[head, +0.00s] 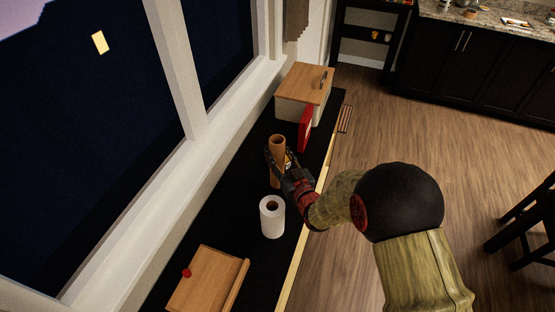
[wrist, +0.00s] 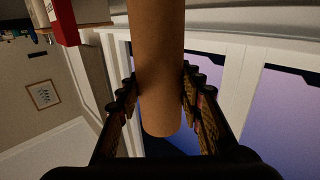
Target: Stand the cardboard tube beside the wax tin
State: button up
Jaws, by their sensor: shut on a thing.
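The cardboard tube (head: 277,146) is a plain brown cylinder and looks roughly upright over the black counter in the head view. My gripper (head: 279,160) is shut on it from the right, below its open top end. In the wrist view the tube (wrist: 157,65) runs between the two fingers of my gripper (wrist: 160,92), with one end showing. I cannot tell whether the tube's lower end touches the counter. I cannot pick out the wax tin for certain; a small yellowish patch beside my fingers in the head view may be part of my gripper.
A white paper roll (head: 272,218) stands just nearer than the tube. A red upright thing (head: 305,130) and a wood-topped box (head: 306,88) stand behind. A wooden board-like piece (head: 207,280) with a red knob lies in front. A window wall borders the counter's left side.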

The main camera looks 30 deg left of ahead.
jog(key=shift+f, duration=1.15)
jog(key=shift+f+b, duration=0.2)
jog(key=shift+b, duration=0.1)
jog(key=o, duration=0.9)
jog(key=shift+c, duration=0.2)
jog(key=shift+r, duration=0.15)
jog(key=shift+s+d, duration=0.1)
jog(key=shift+d, duration=0.15)
jog(key=p+v, duration=0.2)
jog(key=v, duration=0.9)
jog(key=shift+s+d, duration=0.2)
